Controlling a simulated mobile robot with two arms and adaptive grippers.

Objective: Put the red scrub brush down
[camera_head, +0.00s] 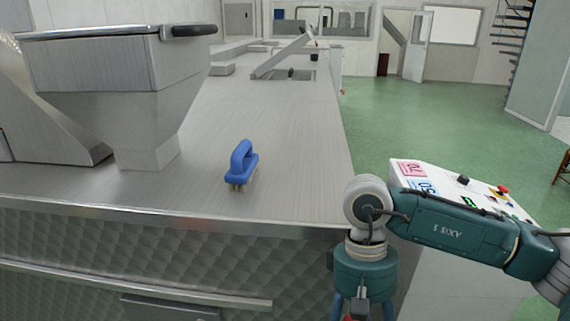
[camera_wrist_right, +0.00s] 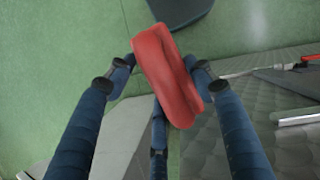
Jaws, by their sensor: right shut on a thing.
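The red scrub brush (camera_wrist_right: 168,76) is held in my right gripper (camera_wrist_right: 160,82), whose blue fingers close around it from several sides. In the right wrist view green floor shows behind it on the left and the counter's quilted front on the right. Only a sliver of the red brush (camera_head: 353,318) shows there. My left gripper is not in view.
A steel counter (camera_head: 290,150) runs away from me. A blue brush (camera_head: 242,165) stands on it near the front. A steel hopper (camera_head: 125,85) stands at the left. The counter top right of the blue brush is clear. Green floor (camera_head: 430,125) lies to the right.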

